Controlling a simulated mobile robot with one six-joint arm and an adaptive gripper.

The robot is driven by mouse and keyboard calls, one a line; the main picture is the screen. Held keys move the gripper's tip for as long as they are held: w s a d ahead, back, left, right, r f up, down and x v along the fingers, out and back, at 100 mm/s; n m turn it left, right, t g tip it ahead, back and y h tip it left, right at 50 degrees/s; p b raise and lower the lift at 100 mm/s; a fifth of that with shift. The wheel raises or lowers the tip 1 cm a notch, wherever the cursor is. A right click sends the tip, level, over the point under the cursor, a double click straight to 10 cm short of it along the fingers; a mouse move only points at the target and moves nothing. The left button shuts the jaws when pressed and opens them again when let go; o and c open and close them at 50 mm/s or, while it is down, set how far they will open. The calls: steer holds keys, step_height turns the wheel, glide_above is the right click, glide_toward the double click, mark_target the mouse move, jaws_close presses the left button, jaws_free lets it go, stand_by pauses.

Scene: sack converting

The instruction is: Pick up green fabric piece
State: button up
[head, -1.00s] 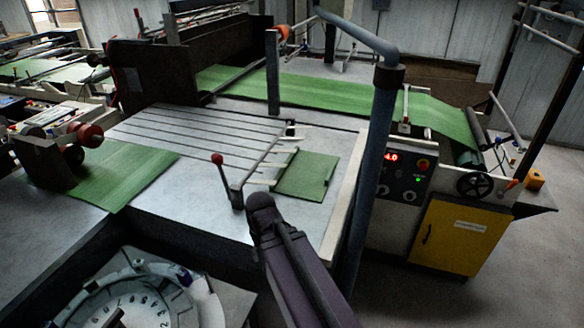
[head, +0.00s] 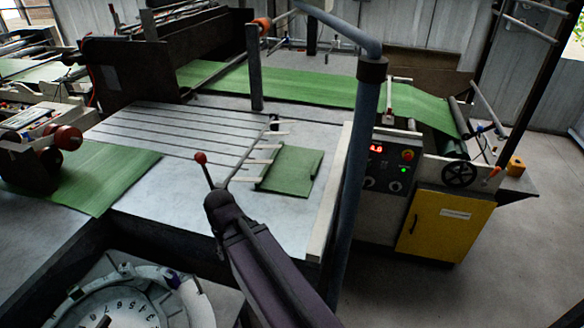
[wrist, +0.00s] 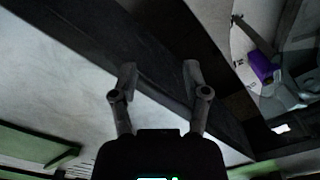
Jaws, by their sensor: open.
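The green fabric piece (head: 290,171) lies flat on the pale metal table (head: 200,222), against the white fingers at the right end of the slatted section. It has a notch in its right side. In the wrist view, a green piece that looks like it (wrist: 38,146) shows at the lower left, partly cut off. My gripper (wrist: 158,82) is open and empty in the wrist view, over the table's dark front edge and apart from the fabric. In the head view my arm link crosses the foreground; the gripper itself is hidden there.
A blue-grey post (head: 358,170) stands right of the fabric, beside the control panel (head: 391,165) and yellow cabinet (head: 443,226). A numbered dial (head: 130,308) sits at lower left. A green sheet (head: 100,172) lies at left.

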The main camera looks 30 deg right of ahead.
step_height(320, 180, up, 9)
steer(key=w+d+p, duration=0.1)
steer(key=w+p, duration=0.2)
steer(key=p, duration=0.6)
steer(key=m+t+h+p, duration=0.3)
steer(key=m, duration=0.7)
glide_toward(315, 168)
steer(key=v, duration=0.3)
steer(key=shift+s+a, duration=0.15)
steer(key=shift+a, duration=0.1)
steer(key=shift+f, duration=0.1)
steer(key=b+x, duration=0.8)
steer(key=shift+d+f, duration=0.2)
steer(key=shift+d, duration=0.05)
steer(key=shift+b+x, duration=2.5)
steer(key=shift+x, duration=0.1)
